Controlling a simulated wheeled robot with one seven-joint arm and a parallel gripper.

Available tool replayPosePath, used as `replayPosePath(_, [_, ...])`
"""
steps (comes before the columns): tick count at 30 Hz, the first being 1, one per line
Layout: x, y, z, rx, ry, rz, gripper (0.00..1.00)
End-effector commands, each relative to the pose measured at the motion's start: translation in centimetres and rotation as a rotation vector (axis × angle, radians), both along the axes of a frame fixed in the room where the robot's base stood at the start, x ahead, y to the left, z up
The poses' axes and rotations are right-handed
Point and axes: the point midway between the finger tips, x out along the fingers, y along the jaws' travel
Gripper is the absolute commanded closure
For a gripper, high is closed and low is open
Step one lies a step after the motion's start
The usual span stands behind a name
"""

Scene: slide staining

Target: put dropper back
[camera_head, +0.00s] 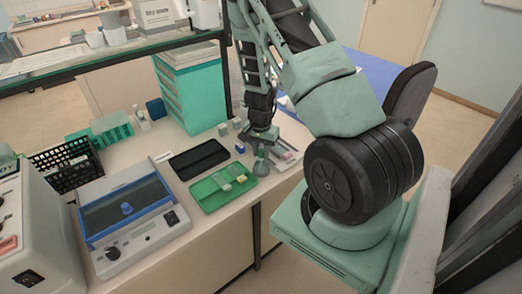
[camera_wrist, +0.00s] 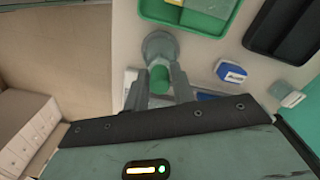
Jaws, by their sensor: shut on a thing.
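My gripper (camera_head: 263,137) points down at the right end of the bench, over a small grey bottle (camera_head: 261,167). In the wrist view my gripper's fingers (camera_wrist: 158,82) are closed on the green bulb of the dropper (camera_wrist: 159,76). The round grey bottle (camera_wrist: 160,45) lies just beyond the bulb, in line with it. The dropper's lower part is hidden, and I cannot tell how deep it sits in the bottle.
A green tray (camera_head: 207,203) with slides lies left of the bottle, with a black tray (camera_head: 198,160) behind it. A blue-lidded device (camera_head: 130,215) and a black rack (camera_head: 65,160) are farther left.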

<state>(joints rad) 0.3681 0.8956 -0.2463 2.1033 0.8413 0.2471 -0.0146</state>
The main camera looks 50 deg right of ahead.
Motion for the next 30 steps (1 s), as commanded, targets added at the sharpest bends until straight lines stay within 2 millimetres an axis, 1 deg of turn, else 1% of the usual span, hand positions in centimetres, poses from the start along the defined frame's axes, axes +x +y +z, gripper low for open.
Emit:
replayPosePath(6, [0.0,0.0,0.0,0.000,0.000,0.000,0.96])
replayPosePath(16, [0.0,0.0,-1.1,0.000,0.000,-0.001,0.96])
replayPosePath(17, [0.0,0.0,-0.9,0.000,0.000,-0.001,0.70])
replayPosePath(18, [0.0,0.0,-0.9,0.000,0.000,-0.001,0.59])
replayPosePath(19, [0.0,0.0,-0.9,0.000,0.000,-0.001,0.53])
replayPosePath(26, [0.0,0.0,-0.9,0.000,0.000,-0.001,0.53])
replayPosePath(30, [0.0,0.0,-0.3,0.000,0.000,0.000,0.53])
